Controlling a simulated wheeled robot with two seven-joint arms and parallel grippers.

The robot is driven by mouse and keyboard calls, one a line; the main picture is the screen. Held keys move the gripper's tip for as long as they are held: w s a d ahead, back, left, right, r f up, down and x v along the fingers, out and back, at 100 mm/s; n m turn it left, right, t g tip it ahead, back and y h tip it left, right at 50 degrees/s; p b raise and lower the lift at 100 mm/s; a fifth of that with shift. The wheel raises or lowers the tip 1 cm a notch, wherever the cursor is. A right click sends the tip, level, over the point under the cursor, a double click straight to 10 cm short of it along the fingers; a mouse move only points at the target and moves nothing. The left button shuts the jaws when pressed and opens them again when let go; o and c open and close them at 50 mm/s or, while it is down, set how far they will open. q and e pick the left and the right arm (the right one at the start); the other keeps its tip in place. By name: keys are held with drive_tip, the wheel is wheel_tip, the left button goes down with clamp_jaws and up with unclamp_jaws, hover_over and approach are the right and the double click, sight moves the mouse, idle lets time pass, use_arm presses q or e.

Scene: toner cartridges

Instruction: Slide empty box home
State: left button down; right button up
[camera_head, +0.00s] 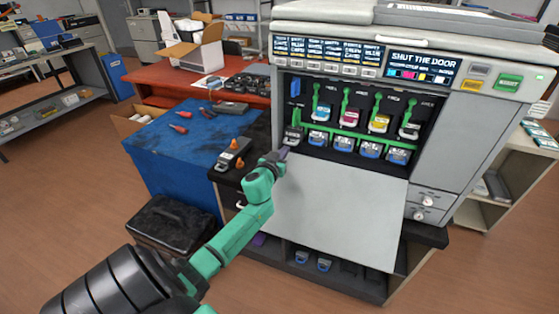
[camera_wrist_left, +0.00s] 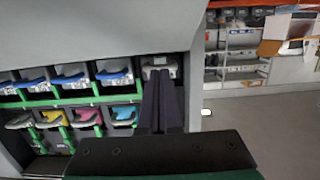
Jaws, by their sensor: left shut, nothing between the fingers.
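The grey box (camera_head: 292,136) sits in the left end of the printer's lower row, left of several blue-fronted units. It also shows in the left wrist view (camera_wrist_left: 152,66), in its bay with its front face visible. My left gripper (camera_head: 283,153) is shut and empty, with its fingertips right at the front of this box; I cannot tell whether they touch it. The two dark fingers (camera_wrist_left: 161,85) lie side by side in the left wrist view and hide part of the box. My right gripper is not in view.
The printer's front door (camera_head: 340,215) hangs open below the bays, and its display (camera_head: 421,70) reads "SHUT THE DOOR". A blue-covered table (camera_head: 175,135) with tools stands to the left.

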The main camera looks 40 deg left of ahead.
sight(289, 144)
use_arm(q)
drive_tip(key=shift+w+a+f, duration=0.1)
drive_tip(key=shift+w+a, duration=0.05)
drive_tip(key=shift+w, duration=0.4)
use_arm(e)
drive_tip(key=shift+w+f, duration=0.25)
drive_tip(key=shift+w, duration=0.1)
use_arm(q)
drive_tip(key=shift+r, duration=0.2)
drive_tip(key=shift+w+f, duration=0.1)
drive_tip(key=shift+w, duration=0.15)
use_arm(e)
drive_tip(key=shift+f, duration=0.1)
use_arm(q)
drive_tip(key=shift+b+x, duration=0.7)
drive_tip(key=shift+x, duration=0.45)
drive_tip(key=p+v, duration=0.1)
drive_tip(key=v, duration=0.1)
drive_tip(key=p+v, duration=0.1)
drive_tip(key=v, duration=0.2)
drive_tip(key=p+v, duration=0.1)
drive_tip(key=v, duration=0.2)
drive_tip(key=shift+s+f, duration=0.3)
drive_tip(key=shift+f, duration=0.1)
drive_tip(key=shift+s, duration=0.35)
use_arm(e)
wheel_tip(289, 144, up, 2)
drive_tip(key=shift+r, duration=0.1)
use_arm(q)
drive_tip(key=shift+w, duration=0.1)
